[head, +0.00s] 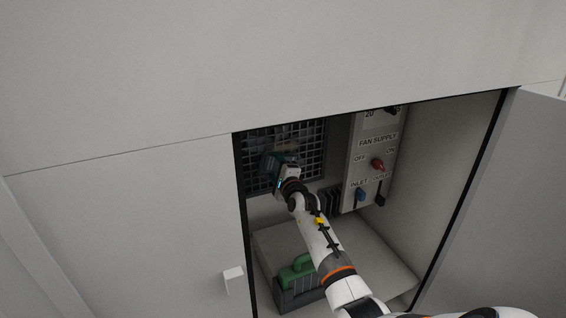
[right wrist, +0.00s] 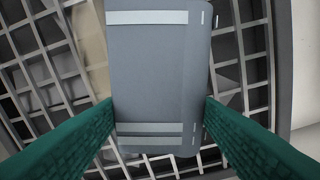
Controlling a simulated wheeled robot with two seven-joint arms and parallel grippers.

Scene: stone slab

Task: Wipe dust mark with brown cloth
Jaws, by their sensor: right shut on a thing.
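My right gripper (head: 279,166) reaches into the open cabinet, in front of the dark grille (head: 312,140) on its back wall. In the right wrist view its green fingers (right wrist: 160,112) are shut on a blue-grey folded cloth (right wrist: 150,65) with pale stripes; it looks grey, not brown. The cloth lies in front of the white grid of the grille, and I cannot tell whether it touches it. A tan patch (right wrist: 90,40) shows on the grille at the cloth's left, possibly the dust mark. The cloth hides part of the grille. My left gripper is not in view.
A fan supply panel (head: 371,155) with red and blue switches stands right of the grille. An open door (head: 520,200) is at the right; a closed door (head: 130,230) is at the left.

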